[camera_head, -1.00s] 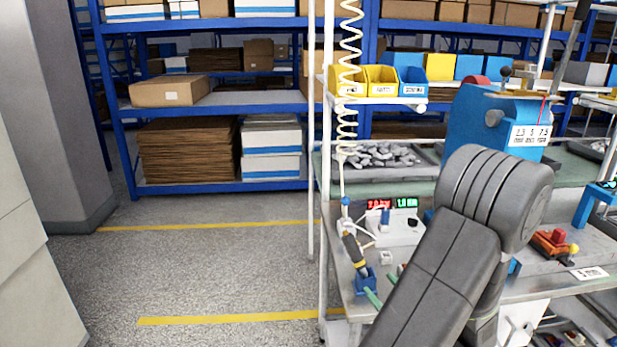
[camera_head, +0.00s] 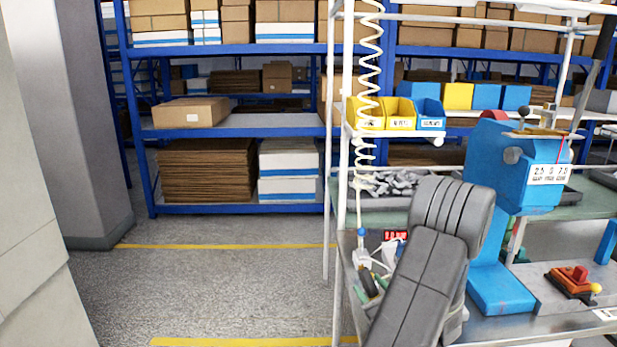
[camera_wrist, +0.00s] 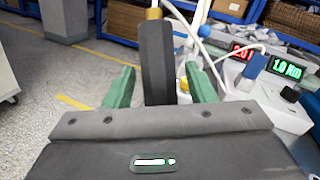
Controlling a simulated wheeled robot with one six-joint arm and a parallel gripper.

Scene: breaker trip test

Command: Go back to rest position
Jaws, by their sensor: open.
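My gripper (camera_wrist: 160,84) is open, with its two green fingers spread in the wrist view. A dark tool with a brass-coloured end (camera_wrist: 155,60) shows between the fingers, with visible gaps on both sides. In the head view my gripper (camera_head: 371,288) is low, left of my grey arm link, by the bench's left edge. The tool's dark body (camera_head: 368,281) shows between the green fingertips there. Its lower end is hidden.
A white coiled cord (camera_head: 370,90) hangs above the bench (camera_head: 560,322). A display unit (camera_wrist: 265,75) with red and green digits stands right of the tool. A blue machine (camera_head: 500,165) stands right of my arm. The floor (camera_head: 220,290) at left is clear; shelves stand behind.

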